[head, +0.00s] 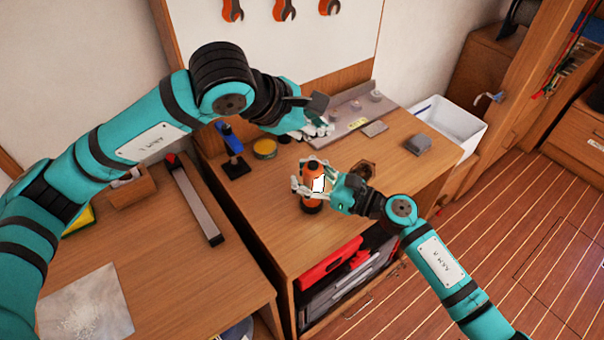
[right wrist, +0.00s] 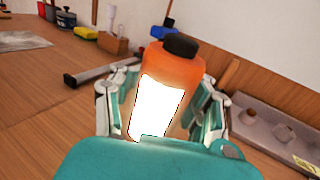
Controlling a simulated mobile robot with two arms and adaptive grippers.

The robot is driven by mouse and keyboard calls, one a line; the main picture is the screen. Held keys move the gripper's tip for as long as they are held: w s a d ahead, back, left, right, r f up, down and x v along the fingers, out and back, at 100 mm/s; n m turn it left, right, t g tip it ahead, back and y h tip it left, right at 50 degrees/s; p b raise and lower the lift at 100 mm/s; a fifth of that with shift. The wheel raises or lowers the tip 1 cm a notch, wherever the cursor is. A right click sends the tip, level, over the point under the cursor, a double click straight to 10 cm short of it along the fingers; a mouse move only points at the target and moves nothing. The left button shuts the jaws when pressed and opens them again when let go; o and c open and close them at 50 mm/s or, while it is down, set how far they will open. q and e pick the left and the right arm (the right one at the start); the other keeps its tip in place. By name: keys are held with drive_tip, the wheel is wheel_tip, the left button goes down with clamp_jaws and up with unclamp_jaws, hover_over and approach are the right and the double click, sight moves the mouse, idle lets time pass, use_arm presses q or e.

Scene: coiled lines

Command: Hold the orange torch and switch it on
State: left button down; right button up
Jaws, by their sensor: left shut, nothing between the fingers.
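The orange torch (head: 315,169) is upright or nearly so over the wooden bench, with a black cap and a bright white panel on its side. In the right wrist view the torch (right wrist: 178,68) fills the space between the fingers, and its panel glows white. My right gripper (head: 318,189) is shut on the torch around its body. I cannot tell whether the torch's base touches the bench. My left gripper (head: 322,129) is shut and empty, behind the torch and above the bench near the grey metal tray (head: 354,110).
A small wooden holder (head: 362,172) is close by on the right. A grey block (head: 418,145) and a white bin (head: 455,122) are farther right.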

drive_tip(key=o, duration=0.3)
